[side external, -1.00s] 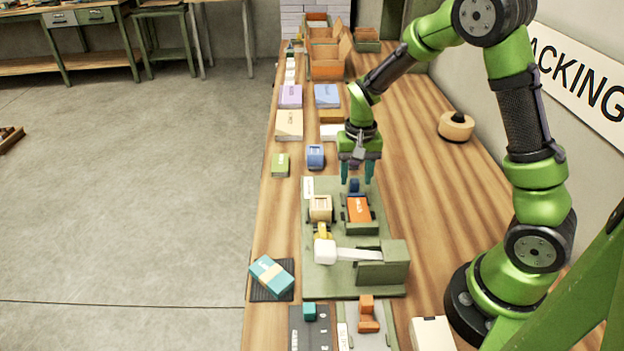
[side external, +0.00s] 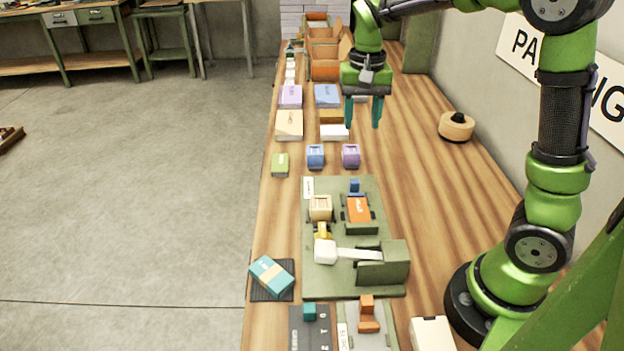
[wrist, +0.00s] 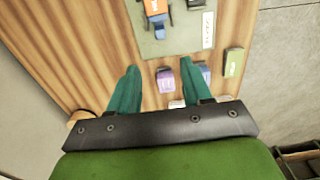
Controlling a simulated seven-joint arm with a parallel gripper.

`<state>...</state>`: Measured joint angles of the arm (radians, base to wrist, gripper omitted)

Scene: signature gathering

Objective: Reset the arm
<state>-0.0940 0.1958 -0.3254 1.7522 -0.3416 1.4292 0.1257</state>
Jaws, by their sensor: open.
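My gripper (side external: 363,112) is open and empty. It hangs in the air above the wooden bench, over the far part beyond the green board. Its two teal fingers point down and stand apart. In the wrist view my gripper (wrist: 160,78) shows spread fingers with a purple block (wrist: 166,81) and a blue block (wrist: 193,72) seen below and between or behind them. Nothing is held.
The green board (side external: 313,276) carries an orange-topped piece (side external: 359,209), a wooden crate piece (side external: 320,208) and a white-headed hammer-like part (side external: 325,251). Books and boxes line the bench's far left. A round wooden object (side external: 456,126) stands right, near the wall.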

